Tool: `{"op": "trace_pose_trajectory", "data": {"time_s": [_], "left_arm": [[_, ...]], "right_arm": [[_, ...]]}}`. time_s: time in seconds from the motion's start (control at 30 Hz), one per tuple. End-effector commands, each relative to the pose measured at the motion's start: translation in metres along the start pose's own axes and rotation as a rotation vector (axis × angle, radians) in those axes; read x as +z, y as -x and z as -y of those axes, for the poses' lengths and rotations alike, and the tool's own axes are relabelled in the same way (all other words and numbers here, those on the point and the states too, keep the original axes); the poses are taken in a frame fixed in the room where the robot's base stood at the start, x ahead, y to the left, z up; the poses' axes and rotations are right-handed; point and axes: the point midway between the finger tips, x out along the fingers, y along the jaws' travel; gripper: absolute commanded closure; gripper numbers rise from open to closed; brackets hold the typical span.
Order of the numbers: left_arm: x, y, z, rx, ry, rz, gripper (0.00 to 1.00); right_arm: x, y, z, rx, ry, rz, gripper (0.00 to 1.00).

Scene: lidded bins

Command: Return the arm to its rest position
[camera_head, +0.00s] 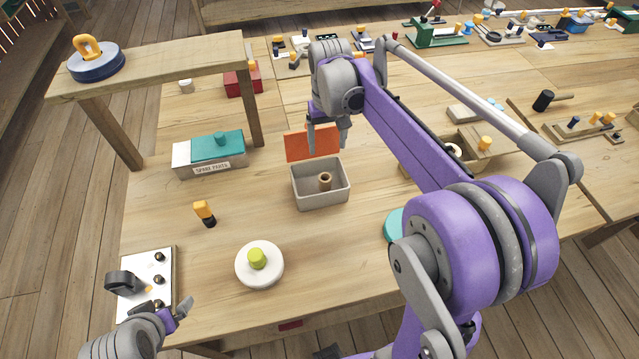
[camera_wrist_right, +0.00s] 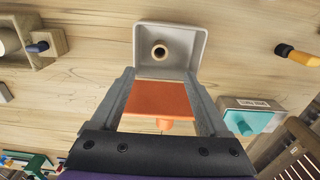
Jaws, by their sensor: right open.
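My right gripper (camera_head: 328,140) hangs over the far side of a small grey open bin (camera_head: 298,193), in front of or above its orange lid (camera_head: 300,146). The lid stands open along the bin's back edge. In the right wrist view my right gripper (camera_wrist_right: 166,75) has its fingers spread. The orange lid (camera_wrist_right: 157,98) with its knob shows between them, with no visible grip on it. A tan hollow piece (camera_head: 325,180) stands inside the bin. My left gripper (camera_head: 176,313) is low at the left, partly cut off, beside a white panel.
A teal-lidded parts box (camera_head: 205,168) and a yellow-handled tool (camera_head: 205,212) are left of the bin. A white round lid (camera_head: 272,276) lies in front. A raised shelf (camera_head: 170,68) stands at the back left. A wooden bin (camera_head: 484,154) is right, partly behind my right arm.

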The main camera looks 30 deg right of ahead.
Motion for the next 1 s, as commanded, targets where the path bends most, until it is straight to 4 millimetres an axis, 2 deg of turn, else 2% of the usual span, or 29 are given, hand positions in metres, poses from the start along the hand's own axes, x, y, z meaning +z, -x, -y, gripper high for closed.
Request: {"op": "trace_pose_trajectory", "data": {"time_s": [0.4,0.53,0.67,0.77,1.0], "left_arm": [[0.000,0.000,0.000,0.000,0.000,0.000,0.00],[0.000,0.000,0.000,0.000,0.000,0.000,0.00],[0.000,0.000,0.000,0.000,0.000,0.000,0.00],[0.000,0.000,0.000,0.000,0.000,0.000,0.00],[0.000,0.000,0.000,0.000,0.000,0.000,0.00]], "right_arm": [[0.001,0.000,0.000,0.000,0.001,-0.002,0.21],[0.014,0.002,0.007,-0.001,0.016,-0.030,0.21],[0.048,0.002,0.020,-0.005,0.054,-0.105,0.21],[0.082,-0.003,0.031,-0.011,0.090,-0.183,0.21],[0.158,-0.032,0.048,-0.034,0.174,-0.365,0.21]]}}
